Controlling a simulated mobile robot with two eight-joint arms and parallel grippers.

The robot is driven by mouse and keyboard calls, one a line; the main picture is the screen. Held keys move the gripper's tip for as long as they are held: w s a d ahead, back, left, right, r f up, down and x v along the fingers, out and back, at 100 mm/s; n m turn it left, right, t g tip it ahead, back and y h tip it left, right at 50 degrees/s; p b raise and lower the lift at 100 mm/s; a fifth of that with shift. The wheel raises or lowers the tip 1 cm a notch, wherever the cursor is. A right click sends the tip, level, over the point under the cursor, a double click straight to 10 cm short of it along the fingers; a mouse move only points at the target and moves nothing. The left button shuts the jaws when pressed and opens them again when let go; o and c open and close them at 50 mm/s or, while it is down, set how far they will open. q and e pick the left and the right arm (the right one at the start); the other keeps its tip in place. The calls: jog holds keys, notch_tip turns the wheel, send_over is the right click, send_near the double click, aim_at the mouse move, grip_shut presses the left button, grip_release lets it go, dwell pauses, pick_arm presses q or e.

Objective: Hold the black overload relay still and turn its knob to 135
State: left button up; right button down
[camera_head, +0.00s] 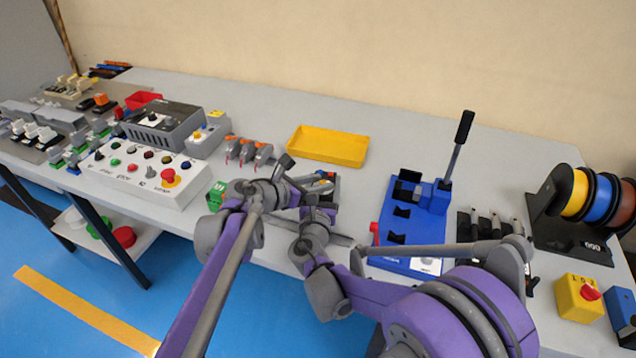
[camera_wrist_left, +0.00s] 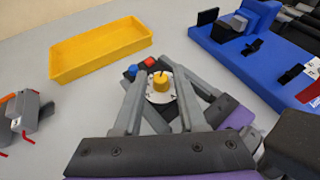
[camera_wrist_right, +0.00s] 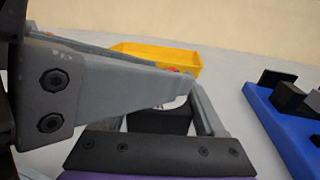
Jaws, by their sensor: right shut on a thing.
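The black overload relay (camera_wrist_right: 160,121) shows as a dark block between the fingers of my right gripper (camera_wrist_right: 192,90), which is shut on it. In the left wrist view, its yellow knob (camera_wrist_left: 161,82) sits on a white dial, beside a red button (camera_wrist_left: 149,61) and a blue button (camera_wrist_left: 131,71). My left gripper (camera_wrist_left: 162,74) is open, with one finger on each side of the knob. Contact with the knob cannot be told. The dial marks are too small to read. In the head view my arms hide much of the relay.
A yellow tray (camera_head: 327,144) lies behind the relay. A blue fixture with a black lever (camera_head: 431,196) stands to the right. Grey clamps with orange parts (camera_head: 248,150) and a push-button panel (camera_head: 141,171) are to the left. The table behind the tray is clear.

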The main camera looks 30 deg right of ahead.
pick_arm(q)
jog(key=shift+o, duration=0.7)
jog(key=m+g, duration=0.1)
jog(key=g, duration=0.1)
jog(key=m+g, duration=0.1)
jog(key=m, duration=0.1)
jog(key=shift+w+g, duration=0.35)
jog(key=shift+g, duration=0.05)
jog(key=m+g, duration=0.3)
jog(key=shift+w, duration=0.15)
jog(key=v, duration=1.2)
jog(key=w+d+r+n+t+h, duration=0.1)
jog(key=w+r+n+t+h, duration=0.4)
jog(key=w+r+n+t, duration=0.4)
jog(key=w+a+r+n+t+y, duration=0.2)
jog(key=w+a+r+n+t, duration=0.4)
jog(key=n, duration=0.4)
jog(key=r+t, duration=0.1)
jog(key=t, duration=0.1)
jog(key=shift+r+t+y, duration=0.2)
jog(key=shift+t+y, duration=0.1)
jog(key=shift+y, duration=0.1)
